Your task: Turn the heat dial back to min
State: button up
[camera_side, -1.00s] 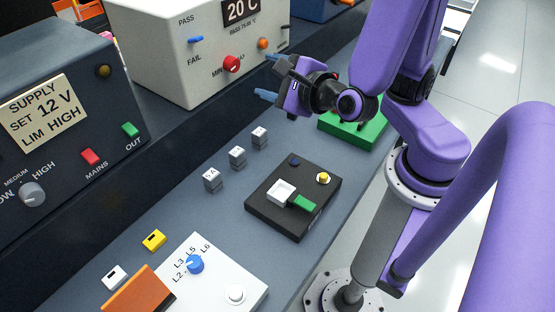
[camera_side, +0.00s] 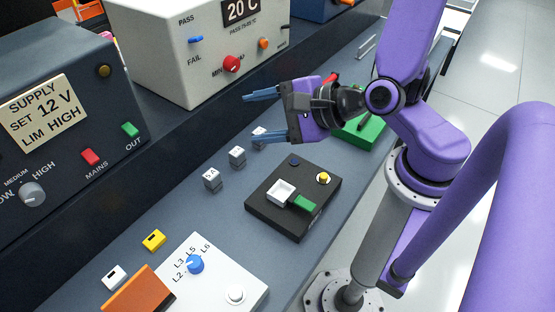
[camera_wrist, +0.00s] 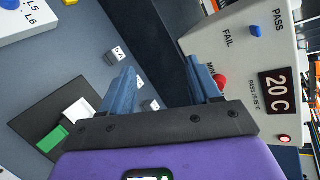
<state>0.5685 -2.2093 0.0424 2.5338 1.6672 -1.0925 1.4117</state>
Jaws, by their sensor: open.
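The heat dial (camera_side: 231,63) is a red knob low on the front of the white box (camera_side: 165,72), beside the lettering MIN. It also shows in the wrist view (camera_wrist: 221,81), partly hidden behind one finger. Where its pointer stands is too small to tell. The box display (camera_side: 241,11) reads 20 C. My gripper (camera_side: 256,118) is open and empty, its blue fingers spread and pointing left in the side view. It is in front of the white box, above the small cubes, apart from the dial. In the wrist view its fingertips (camera_wrist: 160,68) are also apart.
Grey lettered cubes (camera_side: 237,157), a black panel (camera_side: 271,222) and a green block (camera_side: 358,134) are on the bench nearby. The dark supply unit (camera_side: 60,130) stands at the left.

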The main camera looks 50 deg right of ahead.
jog(key=s+a+n+g+y, duration=0.6)
jog(key=s+n+g, duration=0.1)
jog(key=n, duration=0.8)
jog(key=shift+s+a+f+g, duration=0.25)
jog(key=shift+s+f+g, duration=0.15)
jog(key=shift+g, duration=0.2)
jog(key=s+d+f+n+g+h, duration=0.1)
jog(key=d+n+h, duration=0.3)
jog(key=d+n, duration=0.5)
jog(key=s+d+f+n+g+h, duration=0.2)
jog(key=d+n+h, duration=0.3)
jog(key=d+n, duration=0.4)
jog(key=shift+d+g, duration=0.5)
jog(key=shift+d, duration=0.05)
